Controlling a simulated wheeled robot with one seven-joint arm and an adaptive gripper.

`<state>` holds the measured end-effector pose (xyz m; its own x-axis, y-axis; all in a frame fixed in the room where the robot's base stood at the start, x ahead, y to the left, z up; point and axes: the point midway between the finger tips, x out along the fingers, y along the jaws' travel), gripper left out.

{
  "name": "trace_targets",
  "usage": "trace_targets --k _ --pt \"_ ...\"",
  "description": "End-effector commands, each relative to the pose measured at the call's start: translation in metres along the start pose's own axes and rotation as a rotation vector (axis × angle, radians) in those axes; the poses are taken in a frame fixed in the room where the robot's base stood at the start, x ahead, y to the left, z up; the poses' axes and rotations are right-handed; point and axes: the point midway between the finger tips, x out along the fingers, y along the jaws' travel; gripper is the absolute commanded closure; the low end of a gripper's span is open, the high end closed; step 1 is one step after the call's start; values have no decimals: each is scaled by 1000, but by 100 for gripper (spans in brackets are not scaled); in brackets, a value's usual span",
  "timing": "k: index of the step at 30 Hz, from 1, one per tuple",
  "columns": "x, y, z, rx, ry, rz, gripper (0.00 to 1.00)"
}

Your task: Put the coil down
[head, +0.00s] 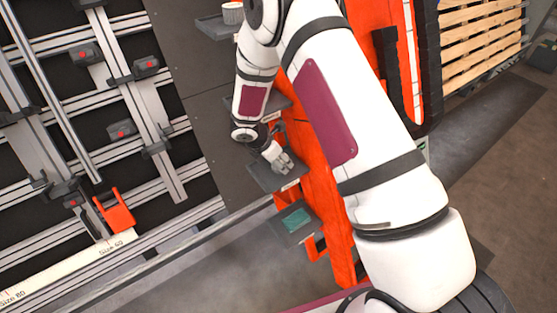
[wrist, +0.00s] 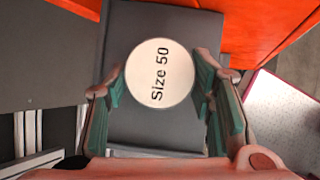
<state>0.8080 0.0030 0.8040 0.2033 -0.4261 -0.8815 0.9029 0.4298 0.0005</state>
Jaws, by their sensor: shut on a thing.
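The coil (wrist: 159,72) shows in the wrist view as a pale round disc marked "Size 50". It sits between the two fingers of my gripper (wrist: 160,88), which is shut on it from both sides. A dark grey shelf plate (wrist: 118,30) lies behind and below the coil; I cannot tell whether the coil touches it. In the head view my gripper (head: 281,161) is over a small grey shelf (head: 262,182) on the orange frame. The coil is hard to make out there.
A lower grey shelf (head: 306,233) holds a flat green piece (head: 296,219). An upper shelf (head: 212,27) holds a white cylinder (head: 233,13). The orange frame (head: 325,205) stands close on the right. A rail rack with an orange clamp (head: 117,211) is at left.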

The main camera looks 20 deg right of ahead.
Motion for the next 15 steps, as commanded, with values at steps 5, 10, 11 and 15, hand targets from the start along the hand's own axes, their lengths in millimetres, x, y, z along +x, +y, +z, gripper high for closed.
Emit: trace_targets --k 5,10,11,15 --pt "0 0 -1 -1 1 0 40" --pt "0 0 -1 -1 1 0 31" --pt "0 0 -1 -1 1 0 31" --pt "0 0 -1 -1 1 0 31"
